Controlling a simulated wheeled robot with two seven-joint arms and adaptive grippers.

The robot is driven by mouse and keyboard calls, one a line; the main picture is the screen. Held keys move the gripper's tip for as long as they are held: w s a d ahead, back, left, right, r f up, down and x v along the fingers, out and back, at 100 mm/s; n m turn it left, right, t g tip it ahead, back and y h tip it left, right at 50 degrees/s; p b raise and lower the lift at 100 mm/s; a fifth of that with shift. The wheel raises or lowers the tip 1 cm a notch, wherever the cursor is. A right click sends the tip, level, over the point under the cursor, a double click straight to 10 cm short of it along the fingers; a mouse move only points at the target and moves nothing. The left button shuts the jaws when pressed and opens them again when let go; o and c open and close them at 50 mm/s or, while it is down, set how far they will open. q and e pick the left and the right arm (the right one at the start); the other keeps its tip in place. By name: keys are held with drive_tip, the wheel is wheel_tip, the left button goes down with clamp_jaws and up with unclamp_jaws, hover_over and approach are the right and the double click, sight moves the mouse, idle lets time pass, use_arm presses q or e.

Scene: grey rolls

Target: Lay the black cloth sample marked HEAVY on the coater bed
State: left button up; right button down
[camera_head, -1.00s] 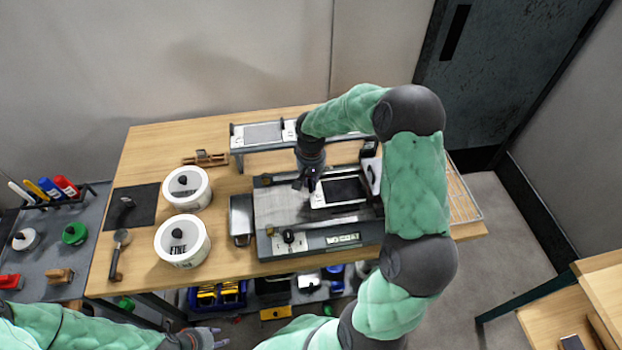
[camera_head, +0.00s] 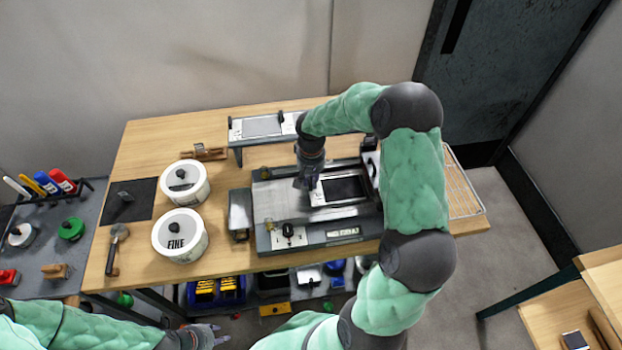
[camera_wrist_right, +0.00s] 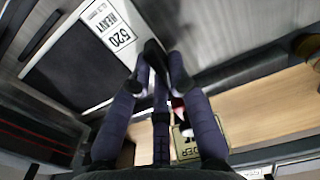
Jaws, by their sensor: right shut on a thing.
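The black cloth sample (camera_head: 345,189) has a white end strip and sits over the grey coater bed (camera_head: 275,205). In the right wrist view the sample (camera_wrist_right: 75,70) shows a white label reading HEAVY 520. My right gripper (camera_head: 307,184) is shut on the left, white end of the sample; its fingertips (camera_wrist_right: 155,62) meet at the strip's edge in the wrist view. I cannot tell whether the whole sample touches the bed. My left gripper (camera_head: 214,334) is empty and open, low in front of the table.
A raised rack (camera_head: 262,127) holding a pale sample stands behind the coater. Two white tubs, one marked FINE (camera_head: 180,236), stand left, with a small grey tray (camera_head: 240,214) between them and the coater. A wire rack (camera_head: 462,185) is at the right. My right arm covers the coater's right end.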

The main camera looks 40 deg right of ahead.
drive_tip(key=shift+f, duration=0.2)
drive_tip(key=c, duration=1.1)
unclamp_jaws()
